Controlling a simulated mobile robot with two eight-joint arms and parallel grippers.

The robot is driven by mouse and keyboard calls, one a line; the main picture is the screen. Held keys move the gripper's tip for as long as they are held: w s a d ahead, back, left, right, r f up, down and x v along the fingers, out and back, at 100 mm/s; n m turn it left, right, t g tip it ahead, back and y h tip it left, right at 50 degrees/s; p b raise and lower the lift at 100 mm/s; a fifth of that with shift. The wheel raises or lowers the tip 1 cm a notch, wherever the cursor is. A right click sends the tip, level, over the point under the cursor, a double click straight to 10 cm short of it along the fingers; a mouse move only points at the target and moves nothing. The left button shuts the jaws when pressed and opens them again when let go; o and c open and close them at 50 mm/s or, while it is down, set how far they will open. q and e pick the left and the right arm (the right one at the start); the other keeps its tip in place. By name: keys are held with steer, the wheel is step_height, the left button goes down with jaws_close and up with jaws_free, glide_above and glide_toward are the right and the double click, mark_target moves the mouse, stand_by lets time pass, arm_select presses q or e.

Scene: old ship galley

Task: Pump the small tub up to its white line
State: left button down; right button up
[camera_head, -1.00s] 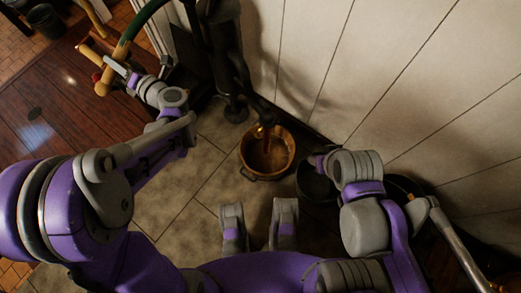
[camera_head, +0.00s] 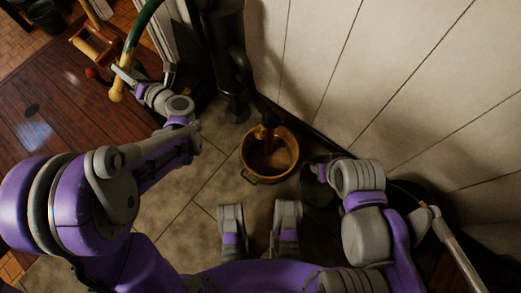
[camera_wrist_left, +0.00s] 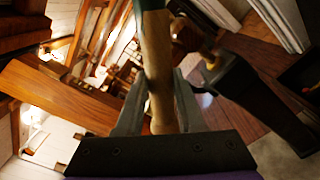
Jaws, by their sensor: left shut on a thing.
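The small tub (camera_head: 270,172) is a round brownish-copper vessel on the tiled floor, under the spout of the dark upright pump (camera_head: 230,65). A brown stream seems to fall into it, and brown liquid shows inside. I cannot make out a white line. The pump handle (camera_head: 133,35) is a curved green lever with a pale wooden end. My left gripper (camera_head: 124,75) is shut on this wooden end. In the left wrist view the wooden grip (camera_wrist_left: 157,70) runs between the fingers. My right arm is bent at the right, and its gripper does not show clearly.
A dark bucket (camera_head: 318,188) stands right of the tub, near my right arm. The pale panelled wall (camera_head: 400,80) closes off the back and right. A reddish wooden surface (camera_head: 40,115) lies at left. Bare floor tiles lie left of the tub.

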arm_select(q)
steer(key=f+b, duration=0.1)
steer(key=w+d+f+n+b, duration=0.1)
steer(key=f, duration=0.1)
steer(key=f+n+b, duration=0.1)
steer(key=shift+w+d+f, duration=0.15)
steer(key=shift+w+f, duration=0.05)
steer(key=shift+w, duration=0.1)
steer(key=shift+r, duration=0.1)
steer(key=shift+c, duration=1)
jaws_free()
steer(key=shift+s+d, duration=0.1)
